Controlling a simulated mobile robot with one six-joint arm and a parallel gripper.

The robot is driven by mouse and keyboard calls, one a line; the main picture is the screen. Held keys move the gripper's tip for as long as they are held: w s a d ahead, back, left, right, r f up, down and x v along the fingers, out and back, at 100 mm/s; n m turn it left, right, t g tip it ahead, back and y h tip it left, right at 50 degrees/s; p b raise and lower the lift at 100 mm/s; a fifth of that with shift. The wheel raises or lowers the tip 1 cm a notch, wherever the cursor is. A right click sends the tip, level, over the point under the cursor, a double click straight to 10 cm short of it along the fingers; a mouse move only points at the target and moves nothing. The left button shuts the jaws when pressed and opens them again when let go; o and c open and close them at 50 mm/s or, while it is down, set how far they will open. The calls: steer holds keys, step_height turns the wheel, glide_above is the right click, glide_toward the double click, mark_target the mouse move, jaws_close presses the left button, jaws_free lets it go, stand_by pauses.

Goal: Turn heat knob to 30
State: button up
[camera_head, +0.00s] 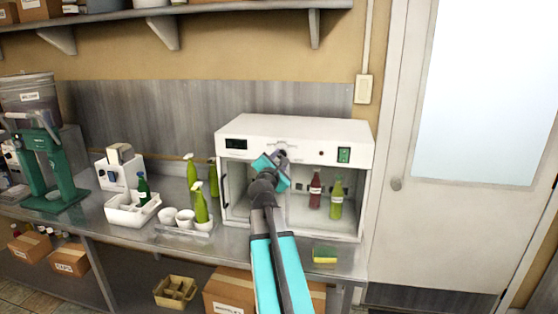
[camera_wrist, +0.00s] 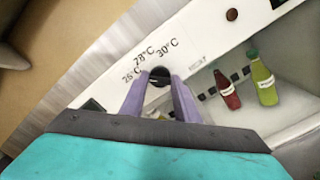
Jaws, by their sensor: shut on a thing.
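The heat knob is a dark round knob (camera_wrist: 158,76) on the white front panel of the incubator cabinet (camera_head: 262,127). In the wrist view the marks 26°C, 28°C and 30°C (camera_wrist: 167,48) are printed in an arc beside it. My gripper (camera_wrist: 159,84) is shut on the knob, one purple finger on each side. In the head view my gripper (camera_head: 283,156) reaches the middle of the panel and hides most of the knob. I cannot tell which mark the knob points to.
A red bottle (camera_head: 315,190) and a yellow-green bottle (camera_head: 336,197) stand inside the cabinet, right of my arm. Green spray bottles (camera_head: 201,205) and white cups (camera_head: 185,217) stand to its left. A sponge (camera_head: 325,254) lies at the counter's front edge.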

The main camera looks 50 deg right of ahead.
steer(key=shift+d+f+m+b, duration=0.1)
steer(key=shift+m+b, duration=0.3)
steer(key=shift+b, duration=0.1)
steer(key=shift+r+m+b, duration=0.2)
steer(key=shift+m+b, duration=8.4)
steer(key=shift+b, duration=1.45)
steer(key=o, duration=1)
steer(key=shift+d, duration=0.15)
steer(key=shift+o, duration=0.2)
steer(key=shift+f, duration=0.1)
